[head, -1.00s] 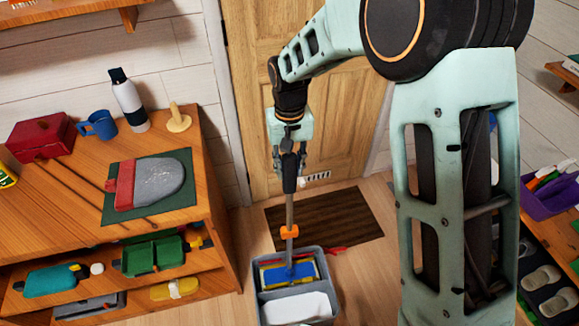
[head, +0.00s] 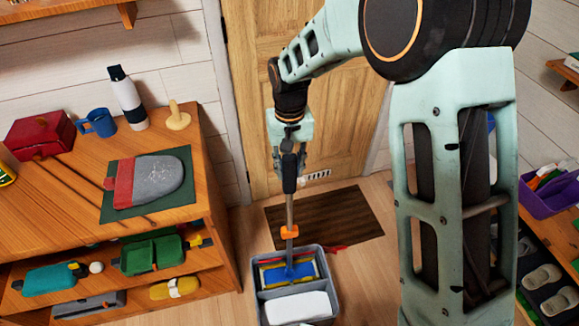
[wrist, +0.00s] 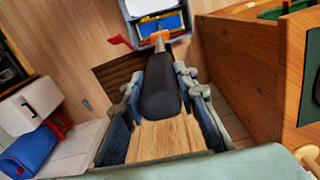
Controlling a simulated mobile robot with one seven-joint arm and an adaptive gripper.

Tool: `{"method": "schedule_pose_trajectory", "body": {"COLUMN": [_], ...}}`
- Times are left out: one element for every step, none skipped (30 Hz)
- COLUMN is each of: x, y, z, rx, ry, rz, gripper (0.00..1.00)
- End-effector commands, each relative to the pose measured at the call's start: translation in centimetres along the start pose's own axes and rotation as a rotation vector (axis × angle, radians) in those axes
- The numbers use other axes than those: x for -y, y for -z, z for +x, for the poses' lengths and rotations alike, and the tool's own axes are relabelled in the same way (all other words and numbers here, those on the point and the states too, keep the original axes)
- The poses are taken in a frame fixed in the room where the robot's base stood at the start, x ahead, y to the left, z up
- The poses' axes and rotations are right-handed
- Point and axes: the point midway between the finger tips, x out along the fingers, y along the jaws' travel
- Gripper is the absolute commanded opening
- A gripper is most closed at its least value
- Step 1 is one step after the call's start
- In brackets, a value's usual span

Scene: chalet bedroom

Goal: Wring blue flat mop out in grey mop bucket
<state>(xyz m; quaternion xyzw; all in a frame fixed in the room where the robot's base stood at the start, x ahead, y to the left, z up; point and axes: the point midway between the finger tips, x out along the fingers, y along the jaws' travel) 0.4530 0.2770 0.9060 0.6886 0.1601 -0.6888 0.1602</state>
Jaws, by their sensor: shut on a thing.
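My gripper (head: 289,163) is shut on the dark grip of the mop handle and points down. The blue flat mop (head: 289,271) hangs on the grey pole, which has an orange collar (head: 289,232). Its blue head sits in the far compartment of the grey mop bucket (head: 326,293), within a yellow-edged part. In the wrist view the dark handle grip (wrist: 161,88) lies between my fingers, and the bucket (wrist: 138,9) shows at the top, partly cut off. How deep the mop head sits is hard to tell.
A white block-like thing (head: 297,307) fills the bucket's near compartment. A dark mat (head: 345,218) lies behind the bucket, before a wooden door. A wooden shelf unit (head: 215,215) stands left; a rack with slippers (head: 541,276) stands right.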

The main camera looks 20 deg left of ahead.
Motion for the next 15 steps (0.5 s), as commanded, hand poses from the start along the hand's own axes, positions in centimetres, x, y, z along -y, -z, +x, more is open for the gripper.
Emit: {"method": "schedule_pose_trajectory", "body": {"x": [0.01,0.01,0.01,0.01,0.01,0.01,0.0,0.0,0.0,0.0,0.0,0.0,0.0,-0.01,-0.01], "y": [0.07,0.07,0.07,0.07,0.06,0.05,0.05,0.04,0.03,0.03,0.02,0.02,0.01,-0.08,-0.07], "z": [0.07,0.01,-0.02,-0.01,-0.01,0.0,0.01,0.02,0.03,0.03,0.04,0.05,0.05,0.17,0.11], "rx": [-0.002,-0.002,-0.002,-0.002,-0.002,-0.002,-0.001,-0.001,-0.001,-0.001,-0.001,0.0,0.0,0.002,0.002], "ry": [0.0,0.0,0.0,0.0,0.0,0.0,0.0,0.0,0.0,0.0,0.0,0.0,0.0,0.0,0.0], "rz": [0.0,0.0,0.0,0.0,0.0,0.0,0.0,0.0,0.0,0.0,0.0,0.0,0.0,0.0,0.0], "gripper": [0.0,0.29,0.34,0.37,0.4,0.45,0.47,0.47,0.47,0.47,0.47,0.47,0.47,0.47,0.47]}}
